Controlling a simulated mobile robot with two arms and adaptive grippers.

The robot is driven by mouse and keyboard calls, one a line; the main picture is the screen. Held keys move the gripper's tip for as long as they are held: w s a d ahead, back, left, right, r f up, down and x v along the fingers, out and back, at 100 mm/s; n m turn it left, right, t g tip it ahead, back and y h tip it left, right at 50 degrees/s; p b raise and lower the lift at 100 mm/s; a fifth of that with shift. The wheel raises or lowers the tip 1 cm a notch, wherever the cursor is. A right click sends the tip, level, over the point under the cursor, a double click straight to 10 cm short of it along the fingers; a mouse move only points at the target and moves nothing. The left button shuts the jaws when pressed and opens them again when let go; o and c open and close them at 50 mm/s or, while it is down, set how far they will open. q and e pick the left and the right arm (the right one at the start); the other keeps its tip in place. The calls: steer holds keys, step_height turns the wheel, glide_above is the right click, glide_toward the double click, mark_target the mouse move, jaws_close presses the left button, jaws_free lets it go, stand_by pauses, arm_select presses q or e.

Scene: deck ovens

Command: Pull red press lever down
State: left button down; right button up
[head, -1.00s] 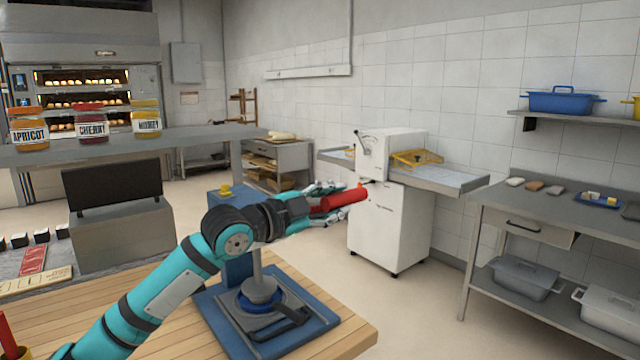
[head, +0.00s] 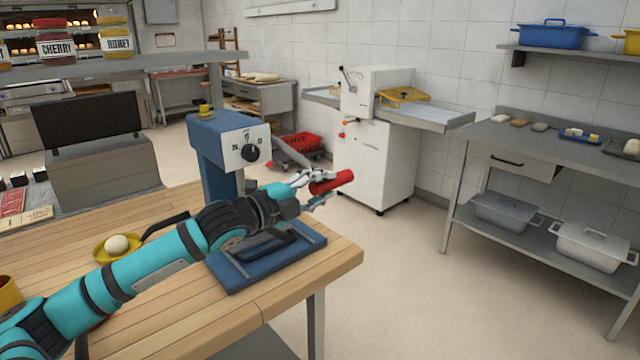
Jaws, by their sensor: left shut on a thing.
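The red lever handle (head: 338,183) shows in the head view as a short red cylinder at the right of the blue press (head: 214,150). My left gripper (head: 315,187) is shut on this handle, with its fingers around the near part and the far end sticking out to the right. The grip sits lower than the press head with its black dial. My left forearm hides most of the lever and the lower press. The blue base plate (head: 235,280) shows below the arm. My right gripper is not in view.
The press stands on a wooden table (head: 150,310), whose right edge is close below the gripper. A yellow dish (head: 104,254) with a pale ball lies left of the arm. A white machine (head: 375,165) stands beyond the gripper. The floor to the right is clear.

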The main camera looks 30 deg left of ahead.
arm_select(q)
steer(key=shift+d+f, duration=0.15)
steer(key=shift+f, duration=0.3)
steer(key=c, duration=1.2)
jaws_free()
steer(key=shift+o, duration=0.9)
steer(key=shift+r, duration=0.15)
steer(key=v, duration=1.2)
